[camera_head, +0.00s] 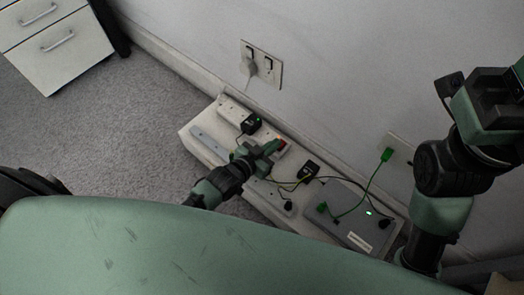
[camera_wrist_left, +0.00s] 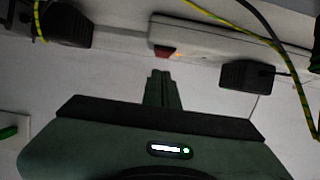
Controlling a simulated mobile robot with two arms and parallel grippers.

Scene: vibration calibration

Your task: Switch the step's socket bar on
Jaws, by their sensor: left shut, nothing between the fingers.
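The step (camera_head: 190,133) is a long pale block along the wall. A white socket bar (camera_head: 232,111) lies on it, with a red switch (camera_head: 281,144) at its right end. In the left wrist view the socket bar (camera_wrist_left: 205,38) runs across the top, and its red switch (camera_wrist_left: 165,52) is just beyond my fingertips. I cannot tell whether the switch is on. My left gripper (camera_head: 270,148) is shut and empty, close beside the switch; its fingers (camera_wrist_left: 161,76) show a small gap in the picture from the switch. My right arm is at the right; its gripper is not visible.
Black adapters (camera_head: 250,123) (camera_head: 308,170) sit near the bar, with yellow-green and black cables beside my gripper. A grey box (camera_head: 350,225) with a green light lies to the right. A wall socket (camera_head: 262,65) is above. Carpet (camera_head: 110,130) is clear at left.

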